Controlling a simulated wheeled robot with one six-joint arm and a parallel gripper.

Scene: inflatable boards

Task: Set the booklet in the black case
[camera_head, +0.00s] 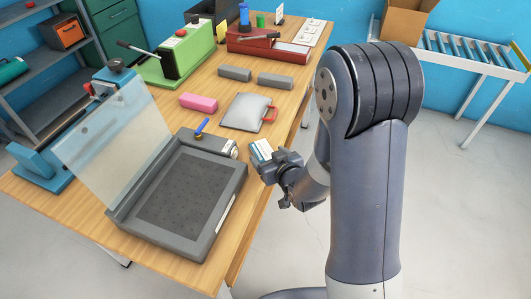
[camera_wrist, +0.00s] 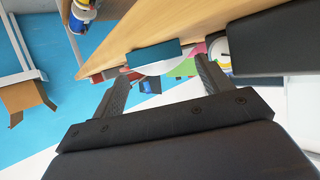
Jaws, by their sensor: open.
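A small white and blue booklet (camera_head: 261,150) is at the table's right edge, just beyond my gripper (camera_head: 268,165). In the wrist view a teal, flat thing at the table edge, likely the booklet (camera_wrist: 152,54), shows ahead between the fingers. My gripper is open, its fingers spread apart (camera_wrist: 162,72); I cannot tell whether they touch the booklet. A black open box, likely the black case (camera_head: 207,12), stands at the far end of the table; its inside is mostly hidden.
A grey machine (camera_head: 233,196) with a raised clear lid (camera_head: 113,135) fills the near table (camera_head: 75,215). A silver clipboard-like plate (camera_head: 243,112), pink block (camera_head: 198,102), grey blocks (camera_head: 235,73), green press (camera_head: 180,58) and red tool (camera_head: 268,45) stand beyond.

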